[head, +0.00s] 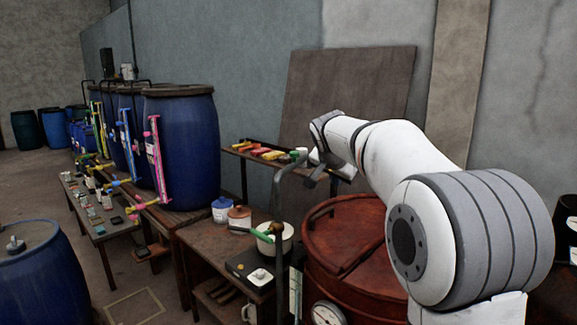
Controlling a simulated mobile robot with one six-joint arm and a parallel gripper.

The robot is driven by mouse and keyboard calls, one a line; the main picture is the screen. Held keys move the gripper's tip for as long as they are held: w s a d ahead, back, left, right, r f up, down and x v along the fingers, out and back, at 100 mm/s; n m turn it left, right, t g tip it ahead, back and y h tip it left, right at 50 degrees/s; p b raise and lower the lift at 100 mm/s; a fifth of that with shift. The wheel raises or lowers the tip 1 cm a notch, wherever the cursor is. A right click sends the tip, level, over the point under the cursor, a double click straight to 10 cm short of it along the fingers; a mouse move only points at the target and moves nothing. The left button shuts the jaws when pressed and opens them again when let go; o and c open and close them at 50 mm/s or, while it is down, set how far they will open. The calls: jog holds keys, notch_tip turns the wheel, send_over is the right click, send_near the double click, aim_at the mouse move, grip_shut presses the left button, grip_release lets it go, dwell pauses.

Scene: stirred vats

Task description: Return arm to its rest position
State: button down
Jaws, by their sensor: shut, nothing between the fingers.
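My white arm reaches from the right side of the head view towards the middle, raised above the red-brown vat. My gripper (318,178) hangs from the wrist at the arm's far end, small and dark, in front of the back shelf. It is shut and holds nothing. Its fingertips are small in this view, and the wrist partly hides them.
The red-brown vat (345,240) with a gauge stands below the arm. A low table (205,238) holds a hot plate and pots. Blue barrels (190,150) line the wall at left. A board (350,85) leans behind the shelf (235,152).

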jog(key=s+d+f+n+g, duration=0.25)
jog(key=s+f, duration=0.25)
jog(key=f, duration=0.3)
jog(key=s+f+n, duration=0.1)
jog(key=s+f, duration=0.2)
jog(key=s, duration=0.7)
jog(key=s+f+n+g+y, duration=0.1)
jog(key=s+f+n, duration=0.1)
jog(key=s, duration=0.8)
jog(key=s+f+n+g+y, duration=0.1)
jog(key=s+f, duration=0.4)
jog(key=s, duration=0.5)
jog(key=shift+n, duration=0.45)
jog(key=shift+a+g, duration=0.1)
jog(key=shift+g, duration=0.15)
